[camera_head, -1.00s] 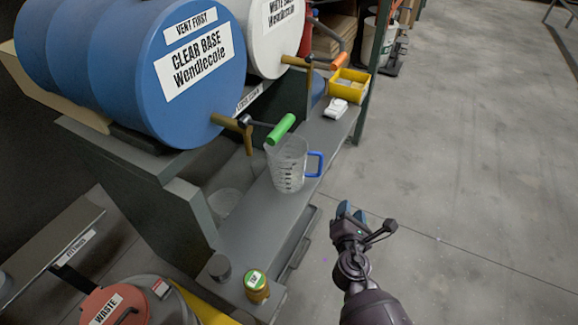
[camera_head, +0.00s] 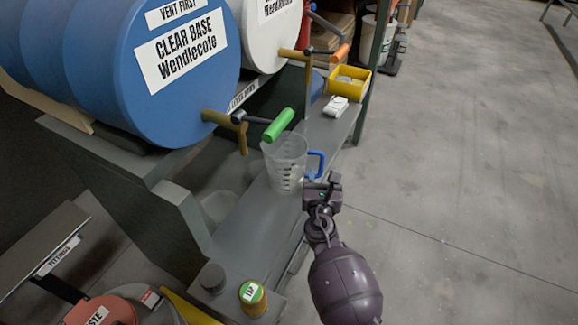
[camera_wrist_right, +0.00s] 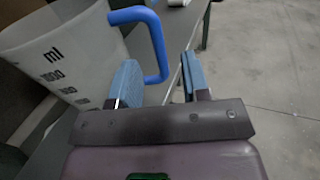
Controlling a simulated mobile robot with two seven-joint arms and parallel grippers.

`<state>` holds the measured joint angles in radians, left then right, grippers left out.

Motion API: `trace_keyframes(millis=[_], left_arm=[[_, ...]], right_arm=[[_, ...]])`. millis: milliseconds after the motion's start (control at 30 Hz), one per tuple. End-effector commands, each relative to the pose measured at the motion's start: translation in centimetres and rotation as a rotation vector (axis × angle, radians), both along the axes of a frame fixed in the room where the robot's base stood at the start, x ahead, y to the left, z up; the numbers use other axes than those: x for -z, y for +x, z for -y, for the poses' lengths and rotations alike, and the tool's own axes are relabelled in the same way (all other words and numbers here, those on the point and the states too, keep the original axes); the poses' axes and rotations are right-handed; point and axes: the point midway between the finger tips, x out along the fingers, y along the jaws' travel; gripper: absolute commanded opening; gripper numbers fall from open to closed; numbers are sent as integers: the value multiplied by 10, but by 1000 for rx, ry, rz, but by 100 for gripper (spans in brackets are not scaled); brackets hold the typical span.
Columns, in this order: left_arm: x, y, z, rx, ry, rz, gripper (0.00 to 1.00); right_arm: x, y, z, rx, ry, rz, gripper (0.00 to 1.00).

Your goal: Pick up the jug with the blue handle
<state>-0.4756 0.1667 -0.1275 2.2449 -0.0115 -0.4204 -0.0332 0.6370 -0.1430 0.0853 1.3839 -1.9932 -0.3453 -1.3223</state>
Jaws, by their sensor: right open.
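The jug (camera_head: 286,160) is clear with black volume marks and a blue handle (camera_head: 317,163) on its right side. It stands upright on the grey shelf under the green-handled tap (camera_head: 279,124). My right gripper (camera_head: 322,181) is just in front of the handle. In the right wrist view the jug (camera_wrist_right: 62,55) fills the upper left, and its blue handle (camera_wrist_right: 156,40) reaches toward the fingers. My right gripper (camera_wrist_right: 160,80) is open, its two blue-padded fingers pointing toward the handle. The handle's lower part is close to the left finger; I cannot tell if they touch. My left gripper is not visible.
A blue drum (camera_head: 150,70) lies above the shelf (camera_head: 250,225). A yellow bin (camera_head: 349,80) and a white item (camera_head: 336,106) are farther along. A small yellow can (camera_head: 252,298) and a dark cup (camera_head: 212,278) stand at the near end. Open floor (camera_head: 460,170) lies right.

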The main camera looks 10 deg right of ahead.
Motion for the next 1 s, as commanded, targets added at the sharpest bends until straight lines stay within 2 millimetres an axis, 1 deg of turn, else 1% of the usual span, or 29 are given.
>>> trace_keyframes(millis=[133, 400, 500, 633, 833, 1000], left_arm=[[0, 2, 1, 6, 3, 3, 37], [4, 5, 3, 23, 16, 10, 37], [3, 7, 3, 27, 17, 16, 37], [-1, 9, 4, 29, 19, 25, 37], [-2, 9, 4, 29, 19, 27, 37], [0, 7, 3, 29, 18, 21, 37]], right_arm=[[2, 9, 1, -1, 0, -1, 43], [5, 40, 7, -1, 1, -4, 43], [4, 47, 9, 0, 1, -3, 43], [2, 51, 10, 0, 0, -1, 43], [2, 51, 10, 0, 0, -1, 43], [2, 51, 10, 0, 0, -1, 17]])
